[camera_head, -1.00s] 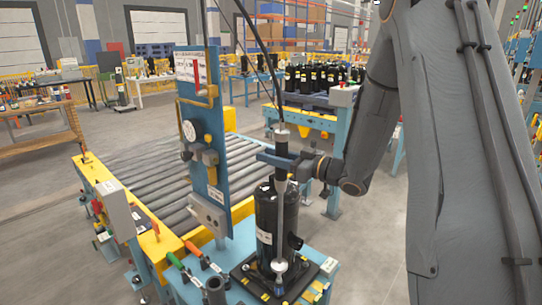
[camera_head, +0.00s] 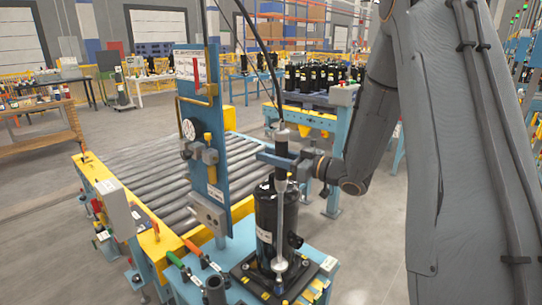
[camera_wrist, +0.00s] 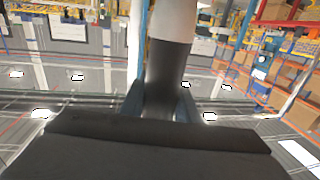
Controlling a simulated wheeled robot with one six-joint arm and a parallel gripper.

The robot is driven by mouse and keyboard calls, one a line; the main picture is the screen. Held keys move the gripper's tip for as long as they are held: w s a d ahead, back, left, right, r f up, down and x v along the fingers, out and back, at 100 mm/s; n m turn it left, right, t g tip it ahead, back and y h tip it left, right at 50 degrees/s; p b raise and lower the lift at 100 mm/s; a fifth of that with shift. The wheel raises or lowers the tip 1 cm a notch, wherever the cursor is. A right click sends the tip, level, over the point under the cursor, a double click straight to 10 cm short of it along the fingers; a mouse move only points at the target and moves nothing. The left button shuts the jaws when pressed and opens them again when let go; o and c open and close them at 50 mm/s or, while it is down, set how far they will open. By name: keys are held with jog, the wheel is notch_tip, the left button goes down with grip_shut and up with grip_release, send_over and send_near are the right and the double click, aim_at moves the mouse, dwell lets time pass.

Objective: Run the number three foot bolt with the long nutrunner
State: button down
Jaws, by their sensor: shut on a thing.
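The long nutrunner (camera_head: 281,220) hangs upright, a slim silver shaft with a dark grip at the top and a pale round collar low down. My gripper (camera_head: 279,158) is shut on its dark grip, which also fills the middle of the wrist view (camera_wrist: 170,75). The shaft stands in front of the black compressor (camera_head: 262,222). Its lower end reaches down near the compressor's foot plate (camera_head: 252,280); I cannot tell whether it touches a bolt. The number three foot bolt cannot be told apart at this size.
A blue panel (camera_head: 203,120) with a gauge stands upright just left of the compressor. Handled tools (camera_head: 182,268) sit at the front left of the blue stand. A roller conveyor (camera_head: 150,180) lies behind. A cable runs up from the nutrunner. Open floor lies to the right.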

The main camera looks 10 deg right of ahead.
jog(key=shift+r, duration=0.1)
dwell(0.5)
jog(key=shift+r+p, duration=1.85)
jog(key=shift+r, duration=0.6)
